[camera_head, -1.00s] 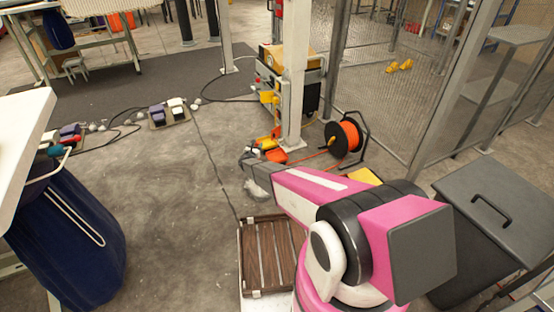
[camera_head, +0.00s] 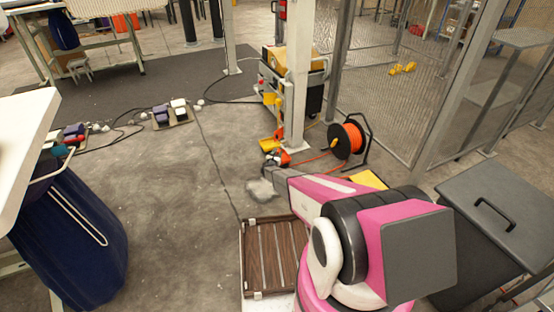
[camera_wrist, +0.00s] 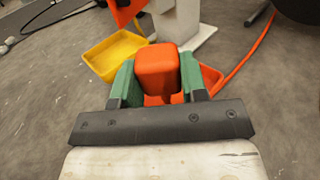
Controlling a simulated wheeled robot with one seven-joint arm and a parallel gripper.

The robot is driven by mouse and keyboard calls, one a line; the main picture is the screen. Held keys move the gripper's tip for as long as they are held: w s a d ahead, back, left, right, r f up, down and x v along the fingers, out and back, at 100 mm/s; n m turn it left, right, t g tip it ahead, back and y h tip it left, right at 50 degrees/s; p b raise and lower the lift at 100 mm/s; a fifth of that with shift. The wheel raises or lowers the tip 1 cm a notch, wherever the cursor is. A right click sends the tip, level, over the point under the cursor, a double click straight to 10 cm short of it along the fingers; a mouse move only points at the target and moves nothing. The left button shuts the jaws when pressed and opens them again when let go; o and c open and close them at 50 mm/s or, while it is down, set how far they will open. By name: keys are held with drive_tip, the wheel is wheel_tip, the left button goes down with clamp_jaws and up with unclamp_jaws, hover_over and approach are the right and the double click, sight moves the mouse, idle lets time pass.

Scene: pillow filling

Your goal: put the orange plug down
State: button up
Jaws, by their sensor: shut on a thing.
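The orange plug (camera_wrist: 157,68) is a rounded block between the two green fingers of my gripper (camera_wrist: 157,76) in the wrist view. The fingers are shut on its sides.
An orange cable (camera_wrist: 247,58) runs to a cable reel (camera_head: 346,138). A slatted wooden pallet (camera_head: 270,250) lies nearer.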

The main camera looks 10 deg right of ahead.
drive_tip(key=shift+f, duration=1.8)
drive_tip(key=shift+f, duration=0.55)
drive_tip(key=o, duration=1.2)
